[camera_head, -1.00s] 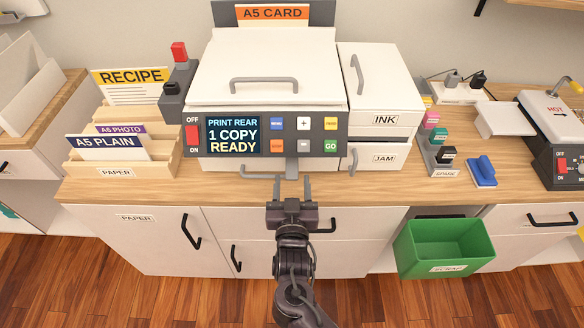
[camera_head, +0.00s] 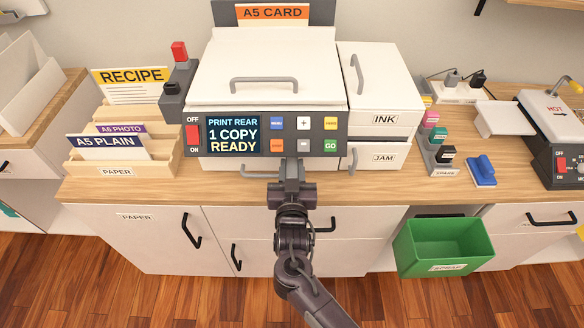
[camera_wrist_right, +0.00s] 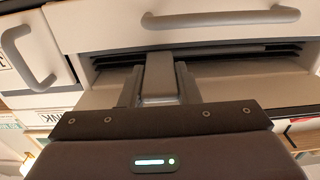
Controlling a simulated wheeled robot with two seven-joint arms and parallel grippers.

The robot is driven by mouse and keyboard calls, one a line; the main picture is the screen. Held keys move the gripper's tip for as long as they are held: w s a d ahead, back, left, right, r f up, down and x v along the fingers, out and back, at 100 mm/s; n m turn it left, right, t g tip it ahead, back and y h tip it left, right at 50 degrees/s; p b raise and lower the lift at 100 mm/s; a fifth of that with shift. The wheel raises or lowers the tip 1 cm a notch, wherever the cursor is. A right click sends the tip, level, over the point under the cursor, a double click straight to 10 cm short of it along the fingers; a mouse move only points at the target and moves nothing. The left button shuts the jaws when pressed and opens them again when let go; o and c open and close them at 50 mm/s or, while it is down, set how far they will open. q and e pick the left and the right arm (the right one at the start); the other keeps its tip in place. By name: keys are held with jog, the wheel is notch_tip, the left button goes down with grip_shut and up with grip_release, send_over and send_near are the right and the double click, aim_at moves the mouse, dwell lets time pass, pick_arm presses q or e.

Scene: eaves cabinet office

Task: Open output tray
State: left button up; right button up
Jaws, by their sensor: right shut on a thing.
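The printer (camera_head: 268,75) stands on the wooden counter, and its screen reads "PRINT REAR, 1 COPY READY". The output tray (camera_head: 235,171) is low at the printer's front, under the control panel, with a grey tab in its middle. My right gripper (camera_head: 292,172) is at this tab, and its arm comes up from below. In the right wrist view the gripper (camera_wrist_right: 159,88) has its two fingers on either side of the grey tab (camera_wrist_right: 160,72), shut on it. A dark slot (camera_wrist_right: 220,52) shows behind the tab. My left gripper is not in view.
A paper rack (camera_head: 120,172) stands left of the printer. The JAM door (camera_head: 378,158) with its handle is close to the right of the tray. Ink stamps (camera_head: 443,153) and a blue block (camera_head: 482,171) lie farther right. A green bin (camera_head: 444,247) stands out below. The counter strip before the tray is free.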

grip_shut()
jog(key=shift+s, duration=0.2)
jog(key=s+p, duration=0.5)
jog(key=s, duration=0.9)
jog(key=shift+s+p, duration=0.15)
jog(key=shift+p, duration=0.15)
jog(key=o, duration=1)
grip_release()
